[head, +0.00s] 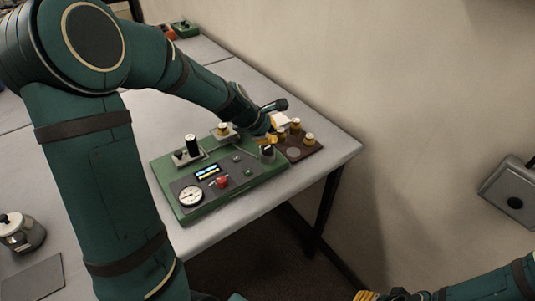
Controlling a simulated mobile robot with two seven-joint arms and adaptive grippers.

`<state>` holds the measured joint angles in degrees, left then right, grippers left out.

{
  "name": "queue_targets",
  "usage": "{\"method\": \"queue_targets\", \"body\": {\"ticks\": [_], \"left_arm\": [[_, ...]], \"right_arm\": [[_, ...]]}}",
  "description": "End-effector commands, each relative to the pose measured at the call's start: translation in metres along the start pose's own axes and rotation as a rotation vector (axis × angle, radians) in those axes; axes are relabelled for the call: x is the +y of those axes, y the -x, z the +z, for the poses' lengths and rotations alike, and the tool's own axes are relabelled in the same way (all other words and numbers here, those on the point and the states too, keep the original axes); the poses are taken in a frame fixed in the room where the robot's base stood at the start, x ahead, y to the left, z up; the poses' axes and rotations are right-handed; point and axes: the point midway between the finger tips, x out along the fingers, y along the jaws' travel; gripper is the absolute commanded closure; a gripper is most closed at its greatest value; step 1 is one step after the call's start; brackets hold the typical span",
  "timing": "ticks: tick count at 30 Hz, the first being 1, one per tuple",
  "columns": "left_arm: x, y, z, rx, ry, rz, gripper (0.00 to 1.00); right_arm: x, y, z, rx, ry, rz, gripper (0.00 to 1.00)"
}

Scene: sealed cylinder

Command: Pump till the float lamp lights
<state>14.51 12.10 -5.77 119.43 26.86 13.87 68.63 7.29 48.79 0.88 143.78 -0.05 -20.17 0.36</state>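A green console (240,190) stands on the grey table. It carries a round white gauge (190,196), a small lit display (207,172), a red knob (222,182) and small buttons. I cannot tell which part is the pump or the float lamp. My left gripper (266,138) is at the console's back right corner, just above a small grey cylinder (267,153). Its finger gap is too small and covered to read, and contact is unclear. My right gripper (375,296) is cut off at the bottom edge, away from the table.
A brown board (305,151) with brass-topped pieces sits right of the console, near the table edge. A black cylinder (192,145) stands at its back left. A metal pot (20,232) is at far left. A box (513,198) is on the right wall.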

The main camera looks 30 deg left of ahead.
Motion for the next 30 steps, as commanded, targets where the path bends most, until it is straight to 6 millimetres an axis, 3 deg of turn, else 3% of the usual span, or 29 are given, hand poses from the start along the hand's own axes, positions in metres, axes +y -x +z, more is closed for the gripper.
{"method": "queue_targets", "body": {"ticks": [9, 10, 11, 30], "left_arm": [[-0.001, -0.0019, -0.0011, 0.0, 0.0, 0.0, 1.0], [-0.001, -0.0019, -0.001, 0.0, 0.0, 0.0, 0.95], [-0.001, -0.0019, -0.0011, 0.0, 0.0, 0.0, 1.0], [-0.001, -0.002, -0.0011, 0.0, 0.0, 0.0, 1.0]], "right_arm": [[0.0005, -0.0017, 0.0012, -0.003, 0.001, -0.001, 0.53], [0.0005, -0.0017, 0.0012, -0.003, 0.001, -0.001, 0.53], [0.0005, -0.0017, 0.0011, -0.003, 0.001, -0.001, 0.53], [0.0006, -0.0019, 0.0011, -0.003, 0.001, 0.0, 0.53]]}}
